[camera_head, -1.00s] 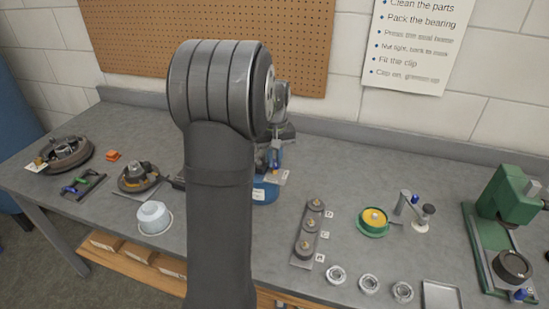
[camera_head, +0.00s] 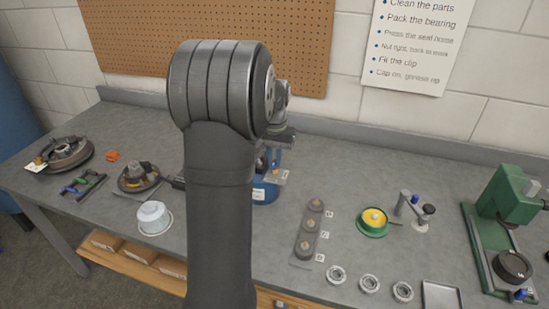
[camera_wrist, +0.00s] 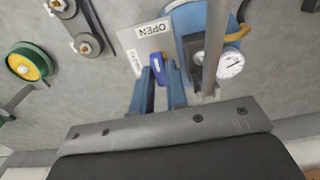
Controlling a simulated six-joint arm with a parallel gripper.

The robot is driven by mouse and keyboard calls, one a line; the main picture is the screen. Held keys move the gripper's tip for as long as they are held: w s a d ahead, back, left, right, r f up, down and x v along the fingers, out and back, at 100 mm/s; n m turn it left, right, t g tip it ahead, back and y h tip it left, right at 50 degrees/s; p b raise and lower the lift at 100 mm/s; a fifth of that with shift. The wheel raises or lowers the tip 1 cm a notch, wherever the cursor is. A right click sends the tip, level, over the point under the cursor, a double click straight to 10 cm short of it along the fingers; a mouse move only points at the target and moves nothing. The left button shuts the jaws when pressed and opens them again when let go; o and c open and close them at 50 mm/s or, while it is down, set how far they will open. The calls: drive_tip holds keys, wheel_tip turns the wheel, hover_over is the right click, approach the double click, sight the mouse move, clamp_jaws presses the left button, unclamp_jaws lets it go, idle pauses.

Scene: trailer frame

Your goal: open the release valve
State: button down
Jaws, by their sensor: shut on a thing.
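The release valve's blue handle (camera_wrist: 156,64) shows in the wrist view between the two blue fingers of my gripper (camera_wrist: 160,77), which are shut on it. Behind it is a pale plate (camera_wrist: 149,36) with an OPEN label. Beside it are the blue tank (camera_wrist: 187,19) and a round white-faced gauge (camera_wrist: 231,64). In the head view the blue tank (camera_head: 265,193) stands partly hidden behind my arm. The handle is too small there to judge its angle.
A white tub (camera_head: 154,218) and hub parts (camera_head: 139,178) lie left. A pegboard wall stands behind.

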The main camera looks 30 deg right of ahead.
sight(274, 162)
idle(0.4)
drive_tip(key=c, duration=1.4)
unclamp_jaws()
drive_tip(key=shift+c, duration=0.2)
wheel_tip(274, 162, up, 18)
drive_tip(key=shift+f, duration=0.25)
wheel_tip(274, 162, down, 18)
drive_tip(key=shift+r, duration=0.2)
drive_tip(key=shift+r, duration=0.1)
